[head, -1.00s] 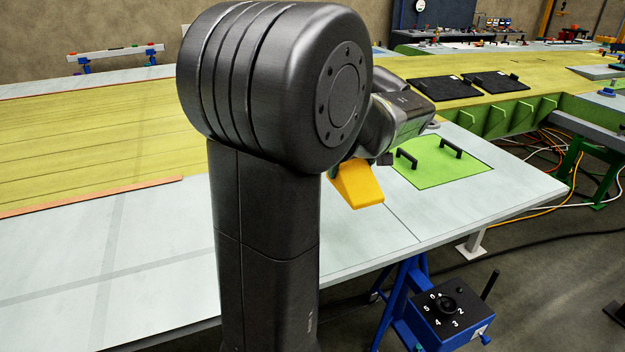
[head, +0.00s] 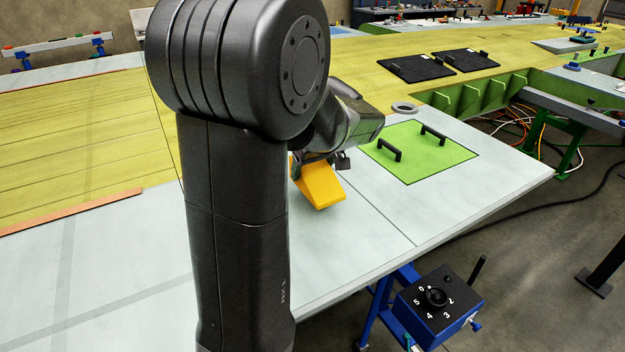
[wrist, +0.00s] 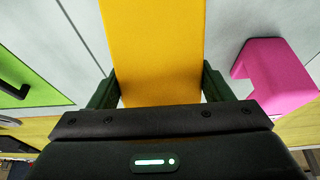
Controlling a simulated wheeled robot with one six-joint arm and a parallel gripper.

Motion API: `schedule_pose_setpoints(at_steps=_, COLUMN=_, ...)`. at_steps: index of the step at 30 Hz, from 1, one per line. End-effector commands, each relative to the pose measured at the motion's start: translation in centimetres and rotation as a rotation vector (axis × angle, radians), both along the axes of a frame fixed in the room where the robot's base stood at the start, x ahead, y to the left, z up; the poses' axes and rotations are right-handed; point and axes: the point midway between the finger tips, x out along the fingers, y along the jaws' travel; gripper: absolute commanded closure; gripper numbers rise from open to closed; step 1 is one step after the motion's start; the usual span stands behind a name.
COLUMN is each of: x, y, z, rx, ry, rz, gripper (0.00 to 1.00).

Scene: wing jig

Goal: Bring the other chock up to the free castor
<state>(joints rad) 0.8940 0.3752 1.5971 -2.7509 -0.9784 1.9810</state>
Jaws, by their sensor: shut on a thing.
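A yellow wedge-shaped chock (head: 320,187) is held in my gripper (head: 318,160) above the pale wing surface, left of a green panel. In the wrist view the yellow chock (wrist: 155,50) fills the space between the two dark fingers of my gripper (wrist: 160,88), which is shut on it. My arm hides part of the gripper in the head view. I cannot make out a castor clearly in either view, nor a second chock.
The green panel (head: 418,157) carries two black handles. A grey ring (head: 404,108) lies behind it. A blue stand with a black dial box (head: 438,305) is below the front edge. Two black mats (head: 405,68) lie farther back. A pink block (wrist: 275,78) is right in the wrist view.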

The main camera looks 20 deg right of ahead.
Motion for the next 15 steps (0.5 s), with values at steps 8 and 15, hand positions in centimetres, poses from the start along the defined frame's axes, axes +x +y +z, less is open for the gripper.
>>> schedule_pose_setpoints(at_steps=8, x=0.0, y=0.0, z=-3.1, rx=-0.001, ry=0.0, rz=0.0, gripper=0.78)
schedule_pose_setpoints(at_steps=15, x=0.0, y=0.0, z=-3.4, rx=-0.003, ry=-0.002, rz=0.0, gripper=0.78)
